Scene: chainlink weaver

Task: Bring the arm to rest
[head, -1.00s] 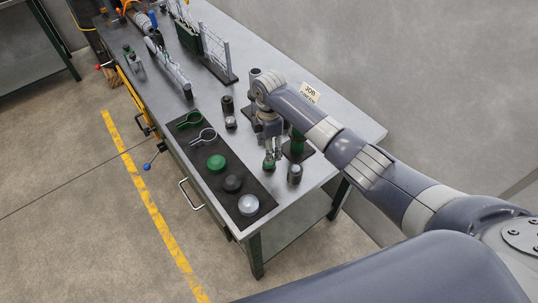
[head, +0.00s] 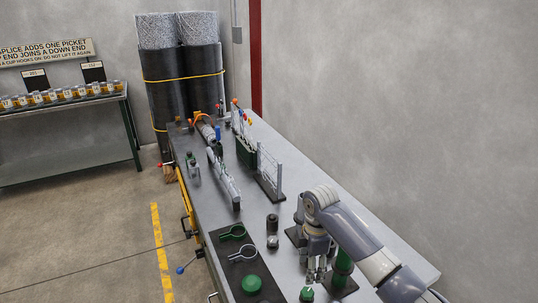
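My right arm comes in from the lower right of the head view. Its gripper (head: 317,274) points down above the near right part of the workbench (head: 262,222). The fingers look parted, with nothing seen between them. A small green-topped piece (head: 307,294) stands just below and left of the fingertips, close to the bottom edge. A green cylinder (head: 343,266) stands on a dark base right of the gripper, partly hidden by my arm. My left gripper is not in view.
A dark mat (head: 232,258) with clamp rings and a green disc (head: 251,284) lies left of the gripper. Small dark cylinders (head: 272,221), a mesh rack (head: 269,172) and a grey rail (head: 224,180) stand farther back. Wire rolls (head: 178,32) stand beyond; a wall is at right.

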